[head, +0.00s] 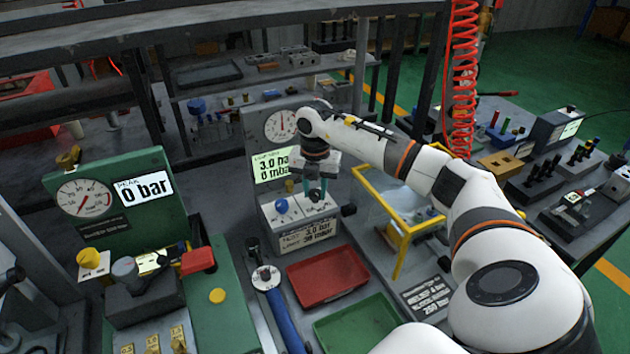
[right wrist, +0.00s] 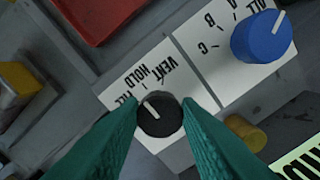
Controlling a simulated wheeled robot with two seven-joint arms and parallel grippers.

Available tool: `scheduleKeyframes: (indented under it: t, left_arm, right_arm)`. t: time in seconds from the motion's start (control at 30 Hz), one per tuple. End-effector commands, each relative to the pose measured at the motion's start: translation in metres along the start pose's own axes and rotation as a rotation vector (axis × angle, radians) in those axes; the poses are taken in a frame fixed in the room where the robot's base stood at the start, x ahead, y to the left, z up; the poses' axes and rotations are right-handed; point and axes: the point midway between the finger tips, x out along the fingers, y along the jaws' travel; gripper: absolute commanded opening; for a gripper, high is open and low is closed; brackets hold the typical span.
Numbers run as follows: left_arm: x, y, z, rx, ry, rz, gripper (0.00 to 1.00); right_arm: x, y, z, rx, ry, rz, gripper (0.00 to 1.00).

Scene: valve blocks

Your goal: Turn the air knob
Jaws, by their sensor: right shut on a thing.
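The control box (head: 300,222) stands in the middle of the bench in the head view. In the right wrist view a black knob (right wrist: 159,116) with a white pointer line sits beside the labels VENT, HOLD and a partly covered third one. The pointer slants up and left in that view; I cannot tell exactly which label it meets. A blue knob (right wrist: 262,37) marked ALL, A, B, C is beside it and also shows in the head view (head: 281,206). My right gripper (head: 317,192) has its green fingers (right wrist: 160,125) shut on the black knob's sides. My left gripper is out of view.
A red tray (head: 327,277) and a green tray (head: 357,325) lie in front of the box. A gauge with a display (head: 272,165) stands behind it. A yellow frame (head: 402,228) is close on the right, a green gauge unit (head: 110,198) on the left.

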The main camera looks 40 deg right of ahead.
Motion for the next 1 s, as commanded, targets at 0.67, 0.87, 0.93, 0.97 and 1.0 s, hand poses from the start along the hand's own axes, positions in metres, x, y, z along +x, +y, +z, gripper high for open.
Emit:
scheduleKeyframes:
  t: [0.67, 0.87, 0.93, 0.97, 1.0]
  left_arm:
    - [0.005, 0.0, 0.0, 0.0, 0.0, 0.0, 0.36]
    - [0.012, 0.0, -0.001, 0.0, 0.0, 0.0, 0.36]
    - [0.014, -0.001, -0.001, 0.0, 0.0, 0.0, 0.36]
    - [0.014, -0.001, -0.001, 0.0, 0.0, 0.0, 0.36]
    - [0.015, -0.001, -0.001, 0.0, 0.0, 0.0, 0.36]
  right_arm:
    - [-0.023, 0.0, -0.001, 0.0, 0.004, -0.004, 0.52]
    - [-0.067, -0.001, -0.001, -0.001, 0.005, -0.007, 0.52]
    - [-0.081, -0.001, -0.001, -0.001, 0.005, -0.007, 0.52]
    - [-0.087, -0.001, -0.001, 0.0, 0.005, -0.006, 0.52]
    - [-0.094, -0.001, -0.001, -0.001, 0.004, -0.006, 0.52]
